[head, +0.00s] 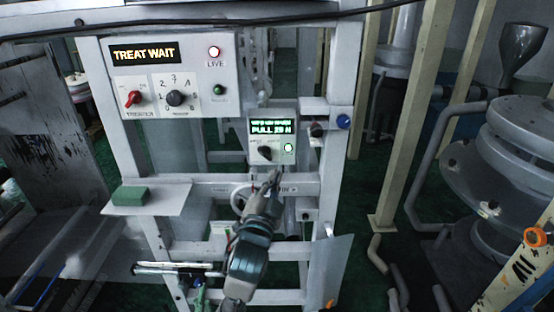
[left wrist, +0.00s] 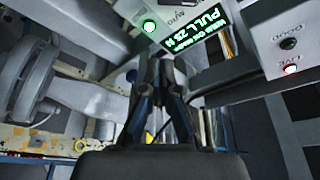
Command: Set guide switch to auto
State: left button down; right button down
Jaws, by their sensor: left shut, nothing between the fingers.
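The small guide box (head: 285,134) on the white frame has a green-lit display (head: 270,127) reading a pull value in N. Below the display is a black guide switch knob (head: 265,153), with a lit green lamp (head: 288,147) to its right. The knob's pointing is too small to read. My left gripper (head: 274,178) is shut and empty just below the box, apart from the knob. In the left wrist view, the shut fingers (left wrist: 166,68) point toward the display (left wrist: 193,28). The word AUTO shows at the top edge; the knob itself is not clear there.
The larger panel (head: 190,62) at upper left reads TREAT WAIT and carries a red knob (head: 133,98), a numbered black knob (head: 175,98) and lamps. A green block (head: 130,195) lies on a shelf. A blue knob (head: 343,121) sticks out right of the box. A crossbar runs below the box.

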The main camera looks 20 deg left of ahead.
aim_at(265, 153)
pick_arm(q)
jog(key=shift+s+a+r, duration=0.1)
jog(key=shift+a+r, duration=0.1)
jog(key=shift+a, duration=0.05)
jog(key=p+x, duration=0.2)
jog(key=x, duration=0.8)
jog(key=shift+d, duration=0.15)
jog(key=shift+s+a+f, duration=0.15)
jog(key=shift+a+f, duration=0.75)
jog(key=shift+f, duration=0.1)
jog(key=shift+s+a+f, duration=0.25)
jog(key=shift+a+f, duration=0.15)
jog(key=shift+d, duration=0.15)
